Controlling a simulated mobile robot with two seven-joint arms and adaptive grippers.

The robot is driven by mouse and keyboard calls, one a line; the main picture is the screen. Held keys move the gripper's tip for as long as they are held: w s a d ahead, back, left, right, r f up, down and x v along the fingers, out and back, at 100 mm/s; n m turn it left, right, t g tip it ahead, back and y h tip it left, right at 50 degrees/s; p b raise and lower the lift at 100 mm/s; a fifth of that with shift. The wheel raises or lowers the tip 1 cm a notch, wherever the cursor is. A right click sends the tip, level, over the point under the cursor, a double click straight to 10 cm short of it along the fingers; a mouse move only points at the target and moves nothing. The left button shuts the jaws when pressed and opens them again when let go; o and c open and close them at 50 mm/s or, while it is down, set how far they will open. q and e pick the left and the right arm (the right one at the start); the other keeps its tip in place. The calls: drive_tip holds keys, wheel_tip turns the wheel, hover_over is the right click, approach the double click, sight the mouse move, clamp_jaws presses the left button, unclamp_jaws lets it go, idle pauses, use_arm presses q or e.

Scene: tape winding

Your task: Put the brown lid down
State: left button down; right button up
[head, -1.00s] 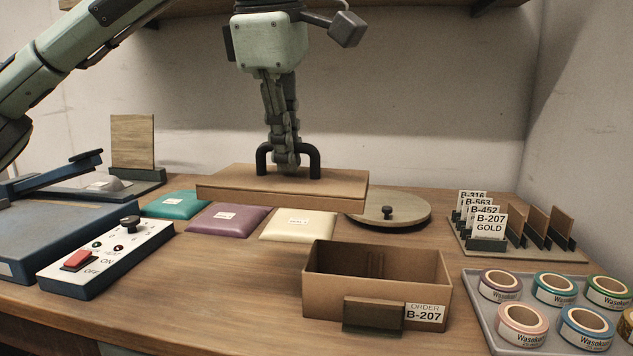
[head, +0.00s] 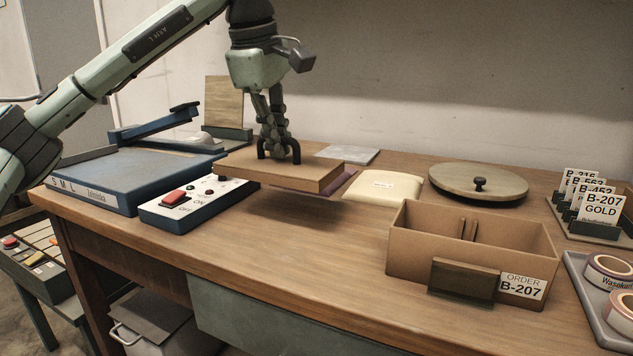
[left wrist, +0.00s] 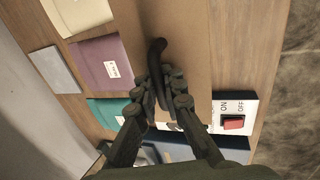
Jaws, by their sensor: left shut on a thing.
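The brown lid (head: 309,177) is a flat rectangular board with a dark arched handle (head: 295,150). My left gripper (head: 279,152) is shut on that handle and holds the lid roughly level, a little above the table, with a shadow under it. In the left wrist view the lid (left wrist: 185,50) lies beyond my gripper (left wrist: 165,98), with the fingers closed at the handle. The open brown box (head: 415,249) stands to the right, marked ORDER B-207, with no lid on it. My right gripper is in no view.
A switch box (head: 190,207) with a red button is close to the lid's left. A cream pad (head: 384,187) and a round wooden disc (head: 478,184) lie right of it. The table (head: 310,240) in front is clear. A tape tray (head: 580,273) is far right.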

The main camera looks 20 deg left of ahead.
sight(310, 157)
use_arm(q)
drive_tip(key=w+d+f, duration=0.2)
drive_tip(key=w, duration=0.1)
drive_tip(key=w+d+f, duration=0.1)
drive_tip(key=shift+w+d+f, duration=0.2)
drive_tip(key=shift+w+f, duration=0.1)
drive_tip(key=shift+w, duration=0.1)
wheel_tip(310, 157, down, 4)
drive_tip(key=shift+r, duration=0.1)
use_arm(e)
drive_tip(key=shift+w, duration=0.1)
use_arm(q)
drive_tip(key=c, duration=1.6)
unclamp_jaws()
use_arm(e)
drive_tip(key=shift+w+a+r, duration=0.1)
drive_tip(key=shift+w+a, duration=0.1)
